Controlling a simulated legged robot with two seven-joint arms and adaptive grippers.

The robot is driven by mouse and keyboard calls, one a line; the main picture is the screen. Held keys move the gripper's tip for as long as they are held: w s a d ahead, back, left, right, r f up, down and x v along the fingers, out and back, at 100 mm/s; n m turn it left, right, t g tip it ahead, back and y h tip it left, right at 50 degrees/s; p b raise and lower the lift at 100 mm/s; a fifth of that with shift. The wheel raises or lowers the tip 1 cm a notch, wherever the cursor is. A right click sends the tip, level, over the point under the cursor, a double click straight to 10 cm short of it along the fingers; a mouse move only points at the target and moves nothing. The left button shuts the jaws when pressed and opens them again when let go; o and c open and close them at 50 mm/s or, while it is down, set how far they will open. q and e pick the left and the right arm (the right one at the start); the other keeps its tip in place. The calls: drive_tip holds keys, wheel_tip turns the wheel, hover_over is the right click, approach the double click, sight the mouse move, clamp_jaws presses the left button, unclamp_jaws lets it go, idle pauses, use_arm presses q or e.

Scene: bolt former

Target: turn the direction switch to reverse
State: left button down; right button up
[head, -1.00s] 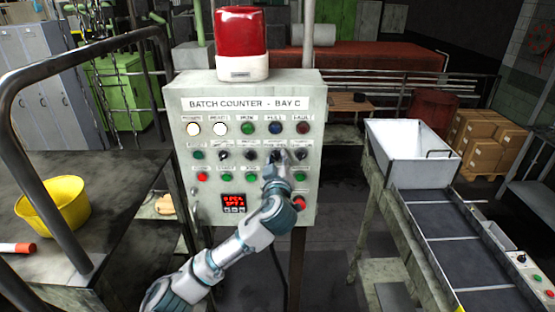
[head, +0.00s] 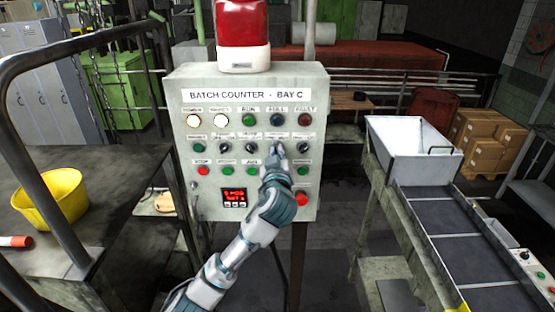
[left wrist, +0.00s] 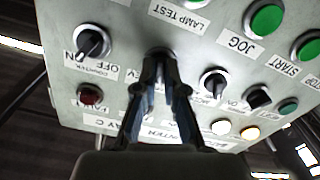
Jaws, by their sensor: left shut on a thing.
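A grey-white control panel (head: 184,112) labelled "BATCH COUNTER - BAY C" stands upright in front of me. My left gripper (head: 277,150) reaches its second row of controls from below. In the left wrist view, upside down, my left gripper (left wrist: 161,62) is shut on a rotary switch, taken as the direction switch. Its knob is hidden between the fingers. Its label is mostly covered, so I cannot read its setting. The counter switch (left wrist: 92,42) is beside it, marked ON and OFF. Another black switch (left wrist: 214,83) is on the other side. My right gripper is not in view.
A red beacon (head: 243,27) sits on top of the panel. Lamps and push buttons, including a red button (head: 302,198), surround the switches. A yellow bucket (head: 52,199) stands on the left bench, and a conveyor (head: 440,216) with a white hopper (head: 410,148) is at right.

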use_arm(q)
drive_tip(key=m+p, duration=0.2)
drive_tip(key=m, duration=0.7)
drive_tip(key=shift+m, duration=0.3)
drive_tip(key=shift+p, duration=0.3)
drive_tip(key=c, duration=1.3)
unclamp_jaws()
drive_tip(key=shift+o, duration=0.2)
drive_tip(key=shift+d, duration=0.1)
